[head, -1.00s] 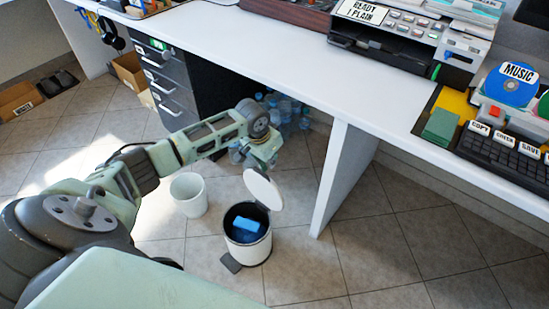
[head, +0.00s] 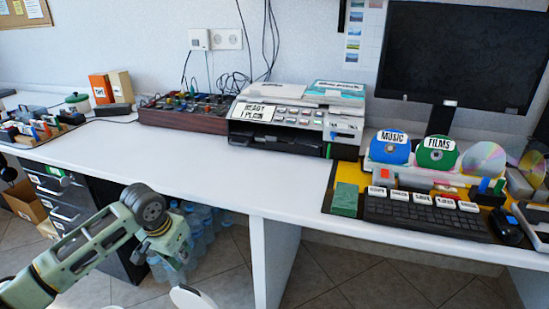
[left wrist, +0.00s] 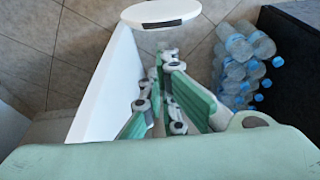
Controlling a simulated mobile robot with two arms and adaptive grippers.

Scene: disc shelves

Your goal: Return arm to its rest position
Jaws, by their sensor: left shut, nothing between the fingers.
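My left arm (head: 85,255) comes in from the lower left in the head view and reaches below desk height. My left gripper (left wrist: 160,62) shows in the left wrist view with its green fingers close together and nothing between them. It points down towards the floor near the bin's raised white lid (left wrist: 165,12). That lid also shows at the bottom edge of the head view (head: 190,297). The rest of the bin is out of the head view now. My right arm and gripper are not in view.
The white desk (head: 215,170) runs above and behind the gripper, with its white side panel (head: 272,260) to the right. Blue bottles (head: 205,225) crowd the floor under the desk, beside the dark drawers (head: 65,200). A printer (head: 290,115) and keyboard (head: 425,215) stand on the desk.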

